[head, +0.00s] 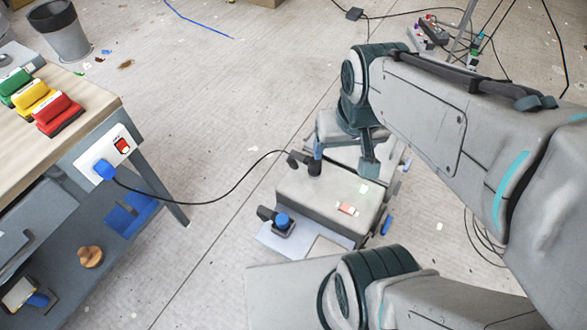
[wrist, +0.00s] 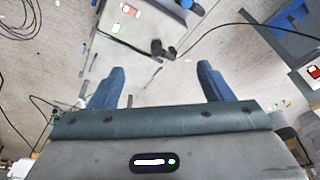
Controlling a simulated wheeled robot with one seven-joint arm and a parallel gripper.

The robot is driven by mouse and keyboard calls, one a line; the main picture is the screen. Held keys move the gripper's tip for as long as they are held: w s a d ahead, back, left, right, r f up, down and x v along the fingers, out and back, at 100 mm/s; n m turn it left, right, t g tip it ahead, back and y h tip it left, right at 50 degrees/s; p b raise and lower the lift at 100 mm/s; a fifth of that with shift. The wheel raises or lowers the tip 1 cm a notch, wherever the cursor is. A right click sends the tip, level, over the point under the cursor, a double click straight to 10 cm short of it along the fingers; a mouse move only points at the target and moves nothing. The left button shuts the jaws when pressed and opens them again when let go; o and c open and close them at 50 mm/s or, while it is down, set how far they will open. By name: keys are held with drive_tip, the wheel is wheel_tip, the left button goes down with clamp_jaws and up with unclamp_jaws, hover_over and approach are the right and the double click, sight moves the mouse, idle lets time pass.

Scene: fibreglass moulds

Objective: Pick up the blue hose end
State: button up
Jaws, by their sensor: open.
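No thing here is clearly a hose end. A thin blue line (head: 200,20), possibly a hose, lies on the floor at the top of the head view; its right end lies bare on the floor. A blue plug (head: 104,170) sits at the bench's socket plate, with a black cable running to the grey box. My gripper (head: 343,168) points down over the grey box in the head view. In the wrist view my gripper (wrist: 160,85) has its two blue fingers wide apart, with nothing between them.
The grey box (head: 318,205) stands on the floor below my gripper; a blue-topped fitting (head: 283,221) is beside it. The bench (head: 100,105) at left bears green, yellow and red blocks (head: 58,113). A bin (head: 60,30) stands behind. Floor between bench and box is clear except the black cable (head: 225,198).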

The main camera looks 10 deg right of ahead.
drive_tip(key=w+a+f+m+g+b, duration=0.1)
drive_tip(key=w+a+f+b, duration=0.15)
drive_tip(key=f+b, duration=0.55)
drive_tip(key=w+a+f+b, duration=0.2)
drive_tip(key=w+f+b, duration=0.25)
drive_tip(key=f, duration=0.65)
drive_tip(key=w+a+f+m+g+b, duration=0.1)
drive_tip(key=w+a+f+b, duration=0.15)
drive_tip(key=f+b, duration=0.55)
drive_tip(key=m+b, duration=0.1)
drive_tip(key=b, duration=0.4)
hover_over(283, 218)
wheel_tip(283, 218, down, 14)
drive_tip(key=shift+g, duration=0.4)
drive_tip(key=f+b, duration=0.1)
drive_tip(key=f, duration=0.3)
drive_tip(key=f+b, duration=0.2)
drive_tip(key=f, duration=0.2)
drive_tip(key=shift+s+d, duration=0.2)
drive_tip(key=shift+w+a+f+b, duration=0.15)
drive_tip(key=shift+f+b, duration=0.75)
drive_tip(key=shift+f, duration=0.6)
drive_tip(key=shift+a+f+b, duration=0.1)
drive_tip(key=shift+f+b, duration=0.75)
drive_tip(key=shift+f, duration=0.6)
drive_tip(key=shift+r, duration=0.1)
drive_tip(key=c, duration=1.1)
